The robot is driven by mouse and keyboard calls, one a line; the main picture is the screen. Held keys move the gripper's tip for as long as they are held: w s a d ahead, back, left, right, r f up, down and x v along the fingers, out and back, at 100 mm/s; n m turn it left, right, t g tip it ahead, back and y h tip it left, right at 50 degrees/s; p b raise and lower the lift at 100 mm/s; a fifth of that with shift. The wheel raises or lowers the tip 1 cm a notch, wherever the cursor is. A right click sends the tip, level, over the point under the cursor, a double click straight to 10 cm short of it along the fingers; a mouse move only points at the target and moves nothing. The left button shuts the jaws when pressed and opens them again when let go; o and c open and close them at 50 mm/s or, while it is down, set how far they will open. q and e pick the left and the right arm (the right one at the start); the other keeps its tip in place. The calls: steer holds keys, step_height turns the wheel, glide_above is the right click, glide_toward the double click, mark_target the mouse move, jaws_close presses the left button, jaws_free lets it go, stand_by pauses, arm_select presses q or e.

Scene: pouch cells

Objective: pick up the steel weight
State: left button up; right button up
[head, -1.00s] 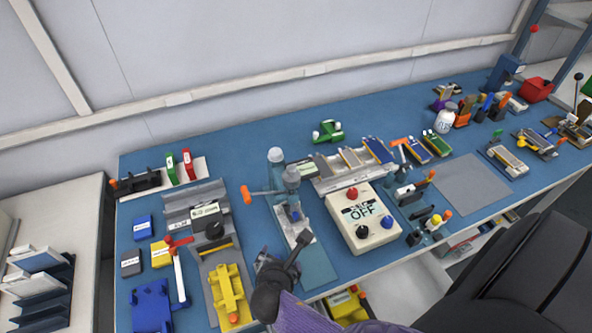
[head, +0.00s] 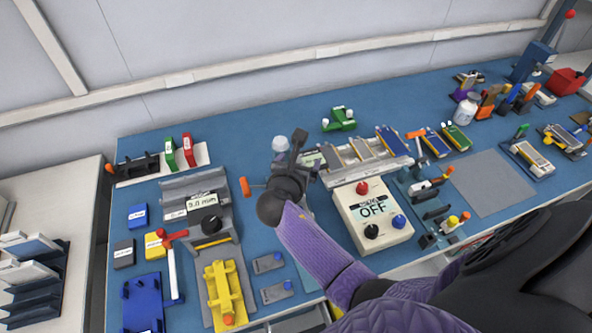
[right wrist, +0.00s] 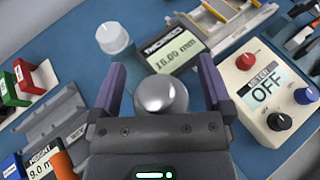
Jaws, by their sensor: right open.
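In the right wrist view, a shiny, round-topped steel piece (right wrist: 161,97), which looks like the steel weight, sits between the fingers of my right gripper (right wrist: 161,68). The fingers are apart, one on each side of it, and I see no grip on it. In the head view my right gripper (head: 306,155) is over the middle of the bench and hides the steel piece. A pale round-topped piece (head: 281,144) shows just behind it, and also in the right wrist view (right wrist: 112,38). My left gripper is not in view.
A thickness display (right wrist: 172,58) reading 15.00 mm stands just behind the steel piece. A cream meter box (head: 371,222) reading OFF is to the right. A height gauge (head: 205,210) and yellow fixture (head: 222,285) are to the left.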

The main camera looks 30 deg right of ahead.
jaws_close()
